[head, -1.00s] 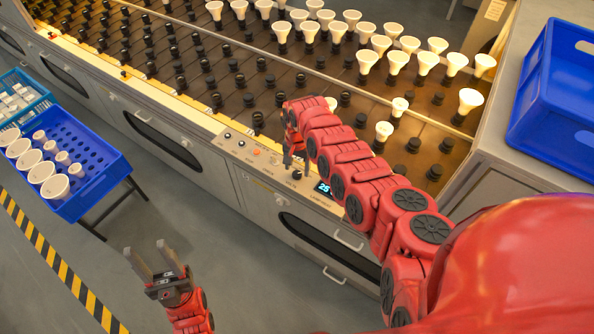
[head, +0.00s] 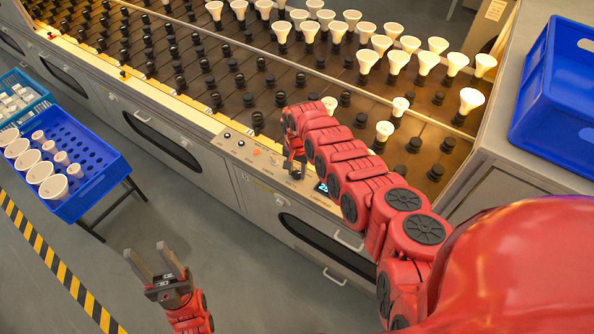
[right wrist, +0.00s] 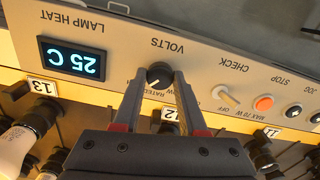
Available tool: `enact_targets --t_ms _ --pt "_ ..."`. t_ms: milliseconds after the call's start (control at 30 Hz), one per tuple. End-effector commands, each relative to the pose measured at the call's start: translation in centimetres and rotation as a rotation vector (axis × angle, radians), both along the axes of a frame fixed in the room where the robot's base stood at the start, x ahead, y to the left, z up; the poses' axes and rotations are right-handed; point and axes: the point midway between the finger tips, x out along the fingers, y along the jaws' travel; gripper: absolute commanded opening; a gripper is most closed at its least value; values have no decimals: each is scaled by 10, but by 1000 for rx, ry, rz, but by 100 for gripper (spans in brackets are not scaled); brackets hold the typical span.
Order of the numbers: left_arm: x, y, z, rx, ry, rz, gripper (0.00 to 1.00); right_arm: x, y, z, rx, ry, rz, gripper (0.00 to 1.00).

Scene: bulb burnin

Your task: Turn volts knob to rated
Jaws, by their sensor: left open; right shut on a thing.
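The black VOLTS knob (right wrist: 159,75) sits on the beige control panel (right wrist: 200,60) in the right wrist view, upside down there. Its white pointer mark faces down-left in that picture, towards the partly hidden lettering with "RATED". My right gripper (right wrist: 160,85) has its two fingers on either side of the knob and is shut on it. In the head view my right gripper (head: 293,168) is at the panel's front strip, and the knob is hidden there. My left gripper (head: 155,262) is open and empty above the floor, away from the panel.
The panel also carries a CHECK switch (right wrist: 225,95), an orange button (right wrist: 263,104) and a display (right wrist: 72,60) reading 25 C. Bulbs stand in sockets on the rack (head: 330,80) behind. Blue crates stand at left (head: 90,150) and right (head: 560,90).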

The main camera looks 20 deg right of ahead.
Motion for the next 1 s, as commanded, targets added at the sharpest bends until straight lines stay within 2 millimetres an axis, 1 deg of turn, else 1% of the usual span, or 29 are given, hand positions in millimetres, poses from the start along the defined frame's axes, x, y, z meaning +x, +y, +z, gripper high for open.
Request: enact_targets --t_ms 233,367,1000 --pt "0 0 0 0 0 0 50 0 0 0 0 0 24 0" --pt "0 0 0 0 0 0 50 0 0 0 0 1 77 0" --pt "0 0 -3 0 0 0 50 0 0 -1 -1 3 545 0"
